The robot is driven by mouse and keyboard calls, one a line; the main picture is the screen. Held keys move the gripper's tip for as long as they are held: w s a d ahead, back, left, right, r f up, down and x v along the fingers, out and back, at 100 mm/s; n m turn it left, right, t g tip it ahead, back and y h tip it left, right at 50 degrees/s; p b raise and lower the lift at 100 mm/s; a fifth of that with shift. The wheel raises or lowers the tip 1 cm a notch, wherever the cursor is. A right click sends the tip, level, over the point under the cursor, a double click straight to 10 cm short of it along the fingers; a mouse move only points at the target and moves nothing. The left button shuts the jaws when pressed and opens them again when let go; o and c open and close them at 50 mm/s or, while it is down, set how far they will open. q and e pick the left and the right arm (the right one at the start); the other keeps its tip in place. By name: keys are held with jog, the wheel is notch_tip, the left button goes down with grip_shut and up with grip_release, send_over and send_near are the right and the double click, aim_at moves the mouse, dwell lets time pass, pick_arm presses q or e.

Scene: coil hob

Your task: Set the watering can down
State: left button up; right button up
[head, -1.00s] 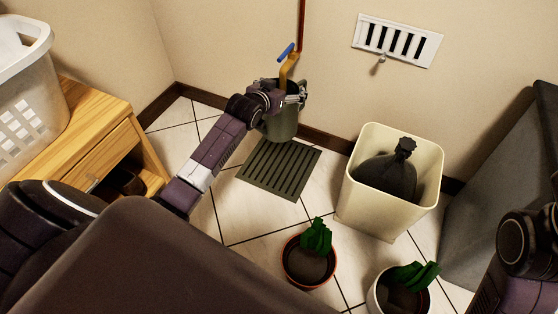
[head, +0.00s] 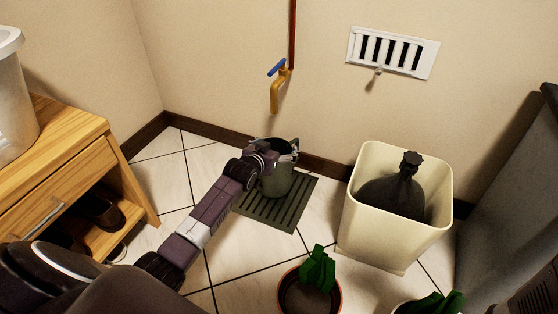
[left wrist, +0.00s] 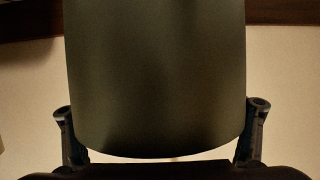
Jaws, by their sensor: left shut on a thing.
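The watering can (head: 277,182) is a dark grey-green vessel, upright in the head view over the slatted dark green mat (head: 292,214) on the floor. Whether its base touches the slats is hard to tell. My left gripper (head: 276,157) is shut on the can near its upper part, and hides part of its rim. In the left wrist view the can (left wrist: 157,75) fills the middle, with a finger on each side. My right gripper is not in view.
A brass tap (head: 276,92) with a blue handle is on the wall above the can. A cream bin (head: 394,235) with a dark bag stands to the right. A potted plant (head: 310,287) is in front, a wooden cabinet (head: 70,135) at left. Tiles left of the mat are clear.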

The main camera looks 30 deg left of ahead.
pick_arm(q)
notch_tip(320, 180, down, 4)
jog(key=b, duration=0.3)
jog(key=o, duration=1.9)
jog(key=shift+f, duration=0.15)
